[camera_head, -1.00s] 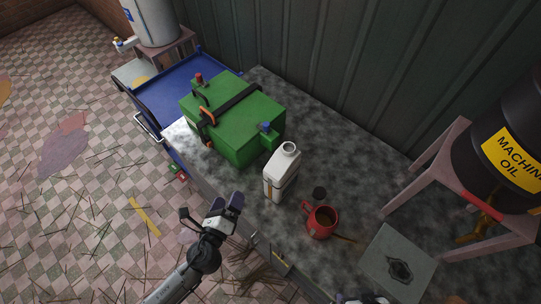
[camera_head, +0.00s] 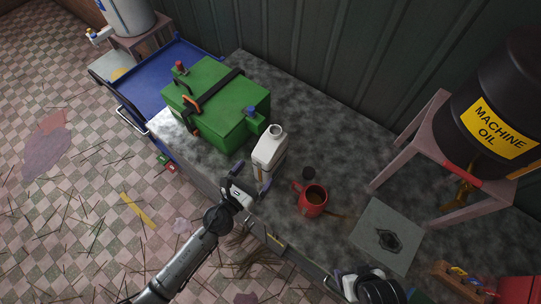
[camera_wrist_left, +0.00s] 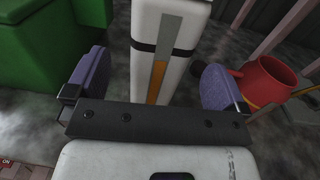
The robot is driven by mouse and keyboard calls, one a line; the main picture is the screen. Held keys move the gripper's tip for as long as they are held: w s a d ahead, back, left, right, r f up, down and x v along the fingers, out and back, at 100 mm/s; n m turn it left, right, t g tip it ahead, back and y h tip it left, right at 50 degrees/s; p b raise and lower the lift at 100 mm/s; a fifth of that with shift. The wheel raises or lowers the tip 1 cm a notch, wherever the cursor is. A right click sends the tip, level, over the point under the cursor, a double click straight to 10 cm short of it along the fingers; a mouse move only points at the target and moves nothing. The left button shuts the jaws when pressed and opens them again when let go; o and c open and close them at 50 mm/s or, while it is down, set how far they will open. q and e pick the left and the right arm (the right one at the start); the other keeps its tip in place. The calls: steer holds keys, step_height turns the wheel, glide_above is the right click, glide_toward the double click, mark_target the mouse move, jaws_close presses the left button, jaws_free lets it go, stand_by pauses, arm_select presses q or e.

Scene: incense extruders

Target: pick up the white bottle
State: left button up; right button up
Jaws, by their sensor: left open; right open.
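The white bottle (camera_head: 270,150) stands upright on the grey workbench, its open neck uppermost. In the left wrist view the white bottle (camera_wrist_left: 172,45) fills the middle, with a dark band and a grey and orange strip on its face. My left gripper (camera_head: 250,178) is open just in front of the bottle's near side. In the left wrist view its purple pads (camera_wrist_left: 157,84) stand to either side of the bottle, with gaps; the bottle lies ahead of or between them. My right gripper (camera_head: 362,285) is at the bottom edge; its fingers are hard to make out.
A green box (camera_head: 222,105) stands close left of the bottle. A grey plate (camera_head: 386,238) and a machine oil barrel (camera_head: 492,118) on a stand are further right.

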mark_target(266, 160)
arm_select(q)
steer(key=shift+x, duration=3.25)
steer(key=shift+d+r, duration=0.1)
steer(key=shift+r, duration=0.05)
steer(key=c, duration=1.5)
steer(key=shift+r, duration=0.1)
